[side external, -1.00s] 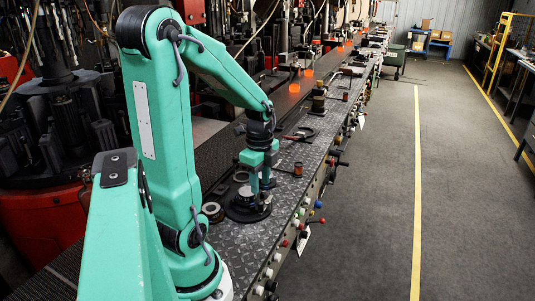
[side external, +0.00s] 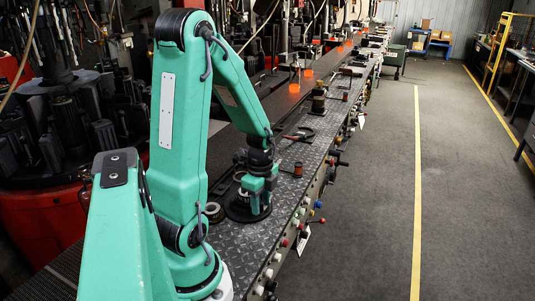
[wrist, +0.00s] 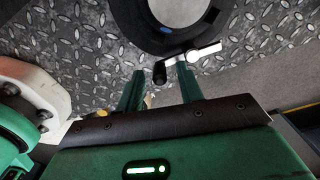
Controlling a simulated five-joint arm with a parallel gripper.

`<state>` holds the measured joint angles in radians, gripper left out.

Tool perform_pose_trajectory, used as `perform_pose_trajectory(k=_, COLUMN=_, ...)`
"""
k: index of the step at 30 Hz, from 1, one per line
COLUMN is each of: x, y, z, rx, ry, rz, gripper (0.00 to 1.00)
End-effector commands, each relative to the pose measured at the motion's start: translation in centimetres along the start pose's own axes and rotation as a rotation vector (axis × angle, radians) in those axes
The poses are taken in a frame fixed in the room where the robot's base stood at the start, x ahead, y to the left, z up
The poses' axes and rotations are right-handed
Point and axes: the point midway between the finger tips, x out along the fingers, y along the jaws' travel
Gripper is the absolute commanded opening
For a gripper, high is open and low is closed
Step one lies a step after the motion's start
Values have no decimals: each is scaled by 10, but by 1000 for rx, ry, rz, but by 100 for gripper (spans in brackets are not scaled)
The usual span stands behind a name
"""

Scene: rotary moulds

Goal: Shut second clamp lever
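A black round mould base (side external: 238,211) sits on the tread-plate bench, partly hidden by my gripper (side external: 258,207). In the wrist view, the base (wrist: 137,30) shows as a dark ring with a pale centre and a small blue spot. A bright metal clamp lever (wrist: 206,52) lies at its near rim, and a black knob (wrist: 159,73) is near it. My gripper (wrist: 160,77) is open, its two green fingers apart. The knob appears between the fingertips; I cannot tell whether it touches either. I cannot tell which clamp this lever belongs to.
Coloured knobs (side external: 318,204) line the bench's front edge. The floor aisle to the right is clear.

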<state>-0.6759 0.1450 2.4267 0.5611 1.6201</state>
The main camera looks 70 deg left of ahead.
Motion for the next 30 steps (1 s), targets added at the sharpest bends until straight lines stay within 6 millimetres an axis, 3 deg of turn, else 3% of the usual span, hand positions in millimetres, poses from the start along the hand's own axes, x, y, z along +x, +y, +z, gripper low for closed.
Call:
perform_pose_trajectory(k=6, x=0, y=0, z=0, rx=0, ry=0, rz=1, gripper=37)
perform_pose_trajectory(k=12, x=0, y=0, z=0, rx=0, ry=0, rz=1, gripper=0)
perform_pose_trajectory(k=30, x=0, y=-1, z=-5, rx=-108, ry=0, rz=1, gripper=0)
